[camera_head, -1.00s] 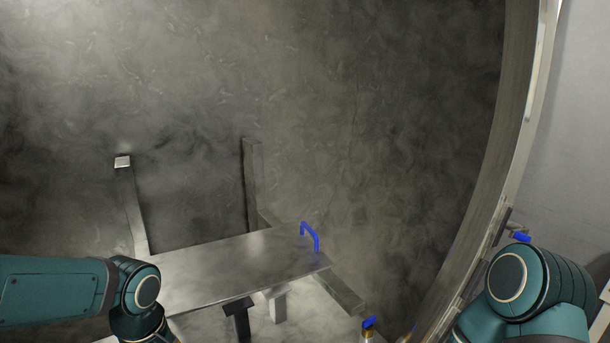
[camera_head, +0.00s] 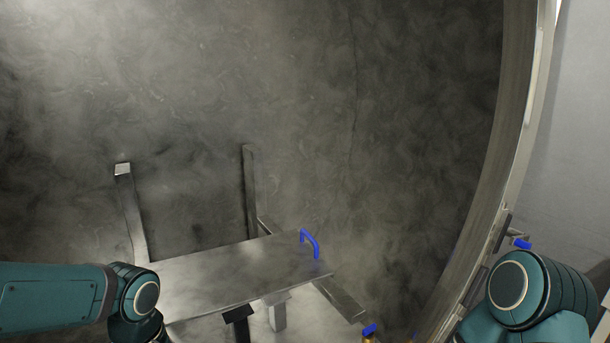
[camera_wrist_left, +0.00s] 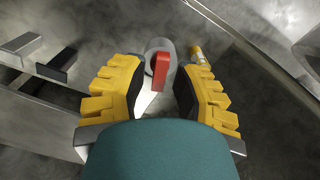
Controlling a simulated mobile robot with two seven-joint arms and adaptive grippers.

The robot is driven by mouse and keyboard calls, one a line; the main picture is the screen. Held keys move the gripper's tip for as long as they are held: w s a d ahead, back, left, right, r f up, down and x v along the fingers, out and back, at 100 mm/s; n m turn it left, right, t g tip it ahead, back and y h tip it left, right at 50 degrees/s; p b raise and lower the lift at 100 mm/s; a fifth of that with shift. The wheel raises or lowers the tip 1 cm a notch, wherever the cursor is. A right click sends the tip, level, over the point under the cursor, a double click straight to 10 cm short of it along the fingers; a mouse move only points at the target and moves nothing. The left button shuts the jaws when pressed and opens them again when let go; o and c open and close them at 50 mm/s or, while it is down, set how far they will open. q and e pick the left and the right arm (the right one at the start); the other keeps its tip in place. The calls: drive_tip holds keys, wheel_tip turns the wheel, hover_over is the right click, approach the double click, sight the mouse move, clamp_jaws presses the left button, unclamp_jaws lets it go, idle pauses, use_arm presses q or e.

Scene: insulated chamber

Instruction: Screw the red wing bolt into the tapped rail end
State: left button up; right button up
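The red wing bolt (camera_wrist_left: 161,70) shows in the left wrist view as a red upright tab in front of a round grey piece (camera_wrist_left: 159,48), which may be the rail end. I cannot tell whether the bolt is seated in it. My left gripper (camera_wrist_left: 160,78) has yellow fingers with black pads. They stand apart on either side of the red tab, with visible gaps, so it is open. My right gripper is not in view.
A metal plate (camera_head: 215,275) with a blue handle (camera_head: 310,243) lies low in the chamber. Uprights (camera_head: 249,190) stand behind it. A blue-topped fitting (camera_head: 369,331) is at the bottom edge. A brass-coloured fitting (camera_wrist_left: 199,55) is right of the bolt. The curved chamber rim (camera_head: 497,190) is on the right.

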use_arm(q)
drive_tip(key=shift+r+p, duration=2.45)
drive_tip(key=shift+r, duration=1)
drive_tip(key=shift+f, duration=0.1)
